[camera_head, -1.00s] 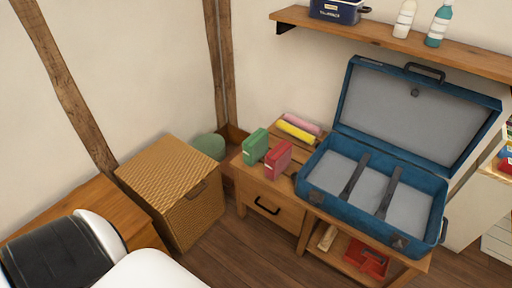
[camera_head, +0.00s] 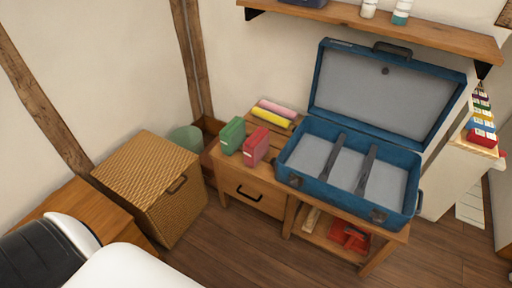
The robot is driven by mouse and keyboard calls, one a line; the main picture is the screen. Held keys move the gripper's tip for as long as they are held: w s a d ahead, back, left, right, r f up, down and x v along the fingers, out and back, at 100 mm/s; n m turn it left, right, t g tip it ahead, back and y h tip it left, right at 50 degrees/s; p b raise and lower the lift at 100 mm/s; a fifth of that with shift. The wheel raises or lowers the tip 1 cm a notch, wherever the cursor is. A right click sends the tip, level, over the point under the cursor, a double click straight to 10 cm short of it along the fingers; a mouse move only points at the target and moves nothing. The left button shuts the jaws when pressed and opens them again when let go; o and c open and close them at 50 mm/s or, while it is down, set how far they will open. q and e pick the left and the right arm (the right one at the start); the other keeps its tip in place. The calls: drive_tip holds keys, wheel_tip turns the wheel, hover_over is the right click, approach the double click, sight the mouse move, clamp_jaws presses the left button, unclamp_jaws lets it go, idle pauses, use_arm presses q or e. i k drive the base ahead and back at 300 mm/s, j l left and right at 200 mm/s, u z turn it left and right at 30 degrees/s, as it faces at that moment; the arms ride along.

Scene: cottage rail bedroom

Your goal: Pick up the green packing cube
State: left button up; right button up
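The green packing cube (camera_head: 232,136) stands upright on the left part of the wooden bench top (camera_head: 224,161). A red packing cube (camera_head: 256,147) stands just to its right, nearer the open blue suitcase (camera_head: 297,181). The suitcase looks empty apart from two dark straps across its grey lining. Neither of my grippers shows in the head view; only white and black parts of my body show at the lower left.
A yellow roll (camera_head: 271,117) and a pink roll (camera_head: 277,108) lie behind the cubes. A wicker hamper (camera_head: 152,185) stands left of the bench. A wall shelf (camera_head: 420,36) overhangs the suitcase. The wooden floor (camera_head: 237,243) in front is clear.

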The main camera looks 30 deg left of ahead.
sight(233, 135)
drive_tip(key=i+j, duration=0.1)
drive_tip(key=i, duration=0.2)
drive_tip(key=i+j, duration=0.1)
drive_tip(key=i, duration=0.15)
drive_tip(key=i+u, duration=0.2)
drive_tip(key=u, duration=0.25)
drive_tip(key=i+u, duration=0.2)
drive_tip(key=u, duration=0.2)
drive_tip(key=i+u, duration=0.2)
drive_tip(key=u, duration=0.25)
